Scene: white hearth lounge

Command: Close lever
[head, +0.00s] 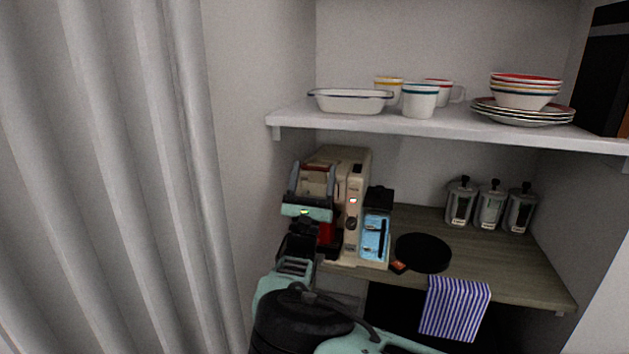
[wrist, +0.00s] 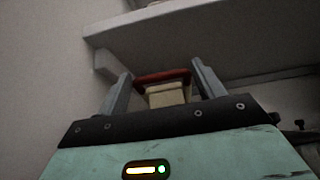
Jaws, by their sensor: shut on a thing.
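A cream coffee machine (head: 352,205) stands at the left end of the wooden counter, against the wall. A cream lever with a dark red edge (wrist: 162,77) lies between the two grey fingers of my gripper (wrist: 162,88). The red edge also shows at the machine's upper front in the head view (head: 318,167). My gripper (head: 312,180) is shut on the lever in front of the machine. The gripper body hides the machine's lower left front, where a bit of red shows. How far the lever is tilted cannot be told.
A light blue appliance (head: 375,238) and a black pan (head: 423,253) stand right of the machine. Several canisters (head: 490,207) are at the back right. A white shelf (head: 450,128) with dishes hangs above. A curtain (head: 110,180) fills the left.

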